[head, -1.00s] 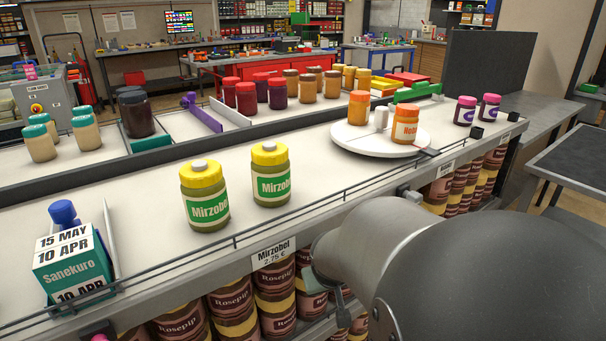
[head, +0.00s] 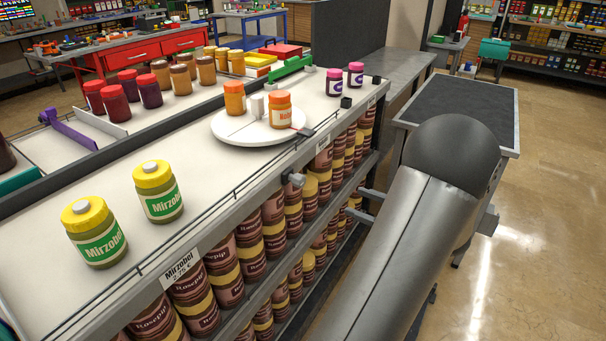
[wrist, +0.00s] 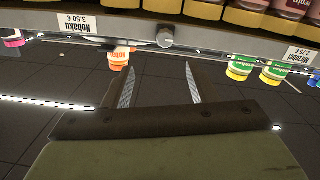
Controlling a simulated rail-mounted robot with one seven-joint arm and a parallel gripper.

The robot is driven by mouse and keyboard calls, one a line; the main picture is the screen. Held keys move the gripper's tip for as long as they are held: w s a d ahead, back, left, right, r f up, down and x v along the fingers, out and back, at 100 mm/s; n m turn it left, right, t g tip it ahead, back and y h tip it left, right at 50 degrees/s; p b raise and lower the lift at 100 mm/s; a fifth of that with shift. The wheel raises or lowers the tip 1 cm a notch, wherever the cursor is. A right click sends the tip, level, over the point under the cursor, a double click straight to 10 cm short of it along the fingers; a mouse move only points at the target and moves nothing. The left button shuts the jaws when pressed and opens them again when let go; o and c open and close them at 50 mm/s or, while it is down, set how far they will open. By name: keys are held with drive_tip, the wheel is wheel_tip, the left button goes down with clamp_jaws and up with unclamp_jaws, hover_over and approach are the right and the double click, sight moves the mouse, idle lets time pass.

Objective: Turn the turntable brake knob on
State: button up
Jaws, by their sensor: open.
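The white round turntable (head: 240,131) sits on the counter and carries two orange-lidded jars and a small white piece. A small grey knob (head: 296,180) sticks out of the counter's front edge below the turntable; it also shows in the wrist view (wrist: 165,37). My gripper (head: 355,201) is partly hidden behind my arm, its two fingers pointing at the shelf front, right of the knob. In the wrist view my gripper (wrist: 159,85) is open and empty. The knob lies ahead between the finger directions, apart from them. Its turned position is unclear.
The shelf (head: 275,235) below the counter is packed with brown jars. A dark lever (head: 304,131) juts out at the turntable's edge. Two Mirzobel jars (head: 160,192) stand at left, and two purple-lidded jars (head: 334,82) at right. Open floor (head: 545,200) lies at right.

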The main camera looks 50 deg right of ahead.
sight(303, 182)
drive_tip(key=w, duration=0.5)
drive_tip(key=w+a, duration=0.1)
drive_tip(key=w, duration=0.4)
drive_tip(key=w+p, duration=0.1)
drive_tip(key=w, duration=0.5)
drive_tip(key=shift+w+a+r, duration=0.1)
drive_tip(key=shift+a, duration=0.3)
drive_tip(key=c, duration=1)
